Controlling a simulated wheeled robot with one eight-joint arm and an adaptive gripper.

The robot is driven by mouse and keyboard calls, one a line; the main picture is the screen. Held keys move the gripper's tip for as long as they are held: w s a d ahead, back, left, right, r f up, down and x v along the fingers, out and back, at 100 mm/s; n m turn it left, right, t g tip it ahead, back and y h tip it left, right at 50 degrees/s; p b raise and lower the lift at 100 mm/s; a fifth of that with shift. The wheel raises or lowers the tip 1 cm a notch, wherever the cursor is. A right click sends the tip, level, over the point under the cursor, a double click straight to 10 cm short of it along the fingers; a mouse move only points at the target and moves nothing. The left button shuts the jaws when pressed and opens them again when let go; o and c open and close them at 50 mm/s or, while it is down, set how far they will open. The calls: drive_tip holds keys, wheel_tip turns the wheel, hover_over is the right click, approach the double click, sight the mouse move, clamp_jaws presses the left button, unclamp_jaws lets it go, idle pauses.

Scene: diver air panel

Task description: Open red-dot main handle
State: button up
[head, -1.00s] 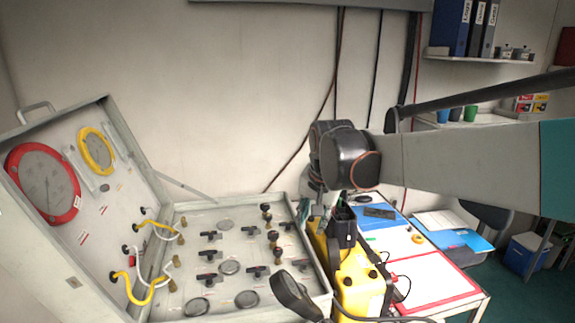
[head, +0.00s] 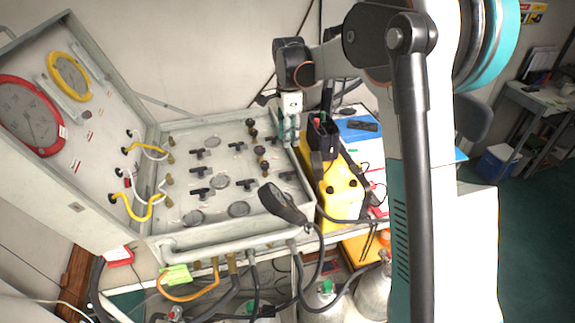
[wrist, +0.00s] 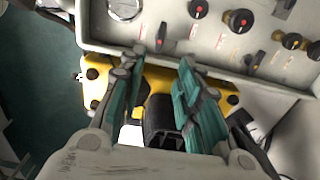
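The panel (head: 225,130) lies in an open grey case, with several black T-handles and knobs. In the wrist view, a black handle (wrist: 161,33) with a small red mark at its near end lies just beyond my fingertips. I cannot tell for sure that it is the red-dot main handle. Two round black knobs (wrist: 240,20) with red centres sit to its right. My gripper (wrist: 163,58) is open and empty, its teal fingers spread at the panel's near edge. In the head view my gripper (head: 287,133) hangs over the panel's right edge, partly hiding the handle (head: 270,141) beside it.
A yellow unit with a black top (head: 340,187) stands right beside the case, under my gripper. A black handset (head: 283,203) on a cable rests at the case's front right corner. The raised lid (head: 85,185) with gauges and hoses is at the left.

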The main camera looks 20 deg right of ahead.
sight(288, 176)
wheel_tip(288, 176, down, 14)
drive_tip(key=shift+r+b, duration=0.1)
drive_tip(key=shift+b, duration=0.7)
clamp_jaws()
